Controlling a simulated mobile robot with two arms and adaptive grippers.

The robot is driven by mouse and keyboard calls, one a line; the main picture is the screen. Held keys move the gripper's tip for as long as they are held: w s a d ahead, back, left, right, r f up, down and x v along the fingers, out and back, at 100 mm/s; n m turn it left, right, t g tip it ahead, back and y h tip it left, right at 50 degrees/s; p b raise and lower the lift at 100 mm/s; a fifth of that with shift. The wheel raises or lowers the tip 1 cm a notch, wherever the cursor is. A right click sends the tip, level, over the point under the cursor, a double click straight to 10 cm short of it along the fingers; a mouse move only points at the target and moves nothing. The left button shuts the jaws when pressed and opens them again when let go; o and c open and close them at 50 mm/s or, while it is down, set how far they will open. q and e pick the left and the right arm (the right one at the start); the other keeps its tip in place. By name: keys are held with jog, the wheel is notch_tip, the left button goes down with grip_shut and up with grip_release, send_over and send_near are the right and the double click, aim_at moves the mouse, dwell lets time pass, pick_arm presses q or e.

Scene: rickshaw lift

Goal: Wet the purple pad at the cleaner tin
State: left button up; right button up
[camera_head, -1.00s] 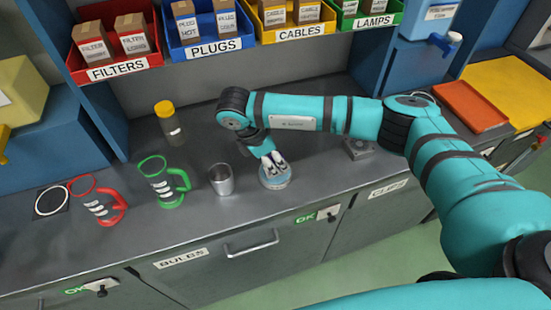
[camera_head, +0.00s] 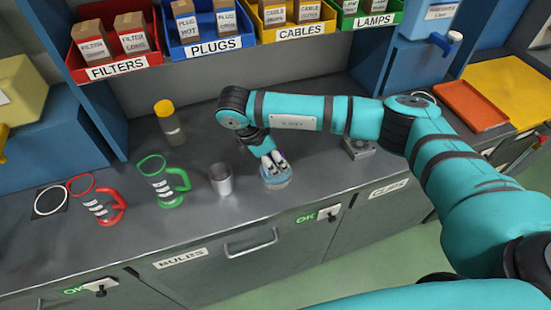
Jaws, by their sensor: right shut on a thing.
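The cleaner tin (camera_head: 277,182) is a low, round, pale grey-blue tin on the grey counter, right of the metal cup. My right gripper (camera_head: 274,163) points down right over the tin, with its fingertips at the tin's top. It is shut on the purple pad (camera_head: 283,154), of which only a small purple sliver shows beside the fingers. The fingers hide the rest of the pad and much of the tin's top, so I cannot tell whether the pad touches the inside. My left gripper is not in view.
A small grey device (camera_head: 358,148) sits to the right. Labelled bins (camera_head: 117,67) line the shelf behind.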

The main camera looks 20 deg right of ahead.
jog(key=shift+f, duration=0.1)
dwell(0.3)
jog(key=shift+r+p, duration=0.7)
jog(key=shift+r, duration=0.45)
jog(key=shift+r+p, duration=1.15)
jog(key=shift+r, duration=1.25)
